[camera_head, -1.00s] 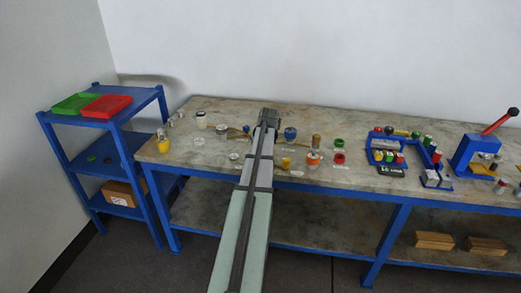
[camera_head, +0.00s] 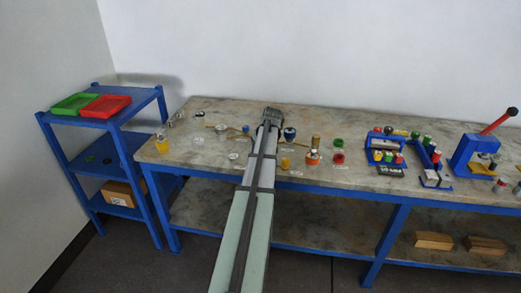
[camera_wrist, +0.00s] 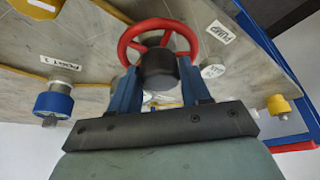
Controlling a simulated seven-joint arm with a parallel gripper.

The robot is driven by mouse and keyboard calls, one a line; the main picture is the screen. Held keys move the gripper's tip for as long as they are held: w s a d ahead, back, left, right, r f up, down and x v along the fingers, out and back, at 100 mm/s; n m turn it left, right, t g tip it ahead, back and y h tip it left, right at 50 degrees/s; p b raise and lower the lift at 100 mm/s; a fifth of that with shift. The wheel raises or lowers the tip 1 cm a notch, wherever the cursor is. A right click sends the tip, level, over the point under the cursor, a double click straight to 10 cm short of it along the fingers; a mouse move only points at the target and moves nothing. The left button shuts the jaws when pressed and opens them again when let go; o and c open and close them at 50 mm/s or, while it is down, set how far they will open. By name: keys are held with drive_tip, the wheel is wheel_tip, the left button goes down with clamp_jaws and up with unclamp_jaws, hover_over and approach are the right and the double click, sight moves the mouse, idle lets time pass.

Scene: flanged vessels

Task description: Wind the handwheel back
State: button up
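The red handwheel (camera_wrist: 122,46), with spokes and a dark round hub (camera_wrist: 159,70), is in the upper middle of the wrist view. My gripper (camera_wrist: 159,75) has its two blue fingers on either side of the hub. They look close against it, with no clear gap, so it appears shut on the handwheel hub. The fingertips are partly hidden at the wheel. In the head view my gripper (camera_head: 270,118) is over the back middle of the bench, and the handwheel is hidden behind it.
A PUMP label (camera_wrist: 220,32) lies beside the wheel. A blue-collared fitting (camera_wrist: 54,102) is to the left and a yellow one (camera_wrist: 278,105) to the right.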

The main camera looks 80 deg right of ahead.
drive_tip(key=o, duration=0.4)
drive_tip(key=shift+r, duration=0.1)
drive_tip(key=v, duration=1.3)
drive_tip(key=shift+s+a+r, duration=0.1)
drive_tip(key=shift+a+r, duration=0.1)
drive_tip(key=shift+r, duration=0.05)
drive_tip(key=shift+m, duration=0.3)
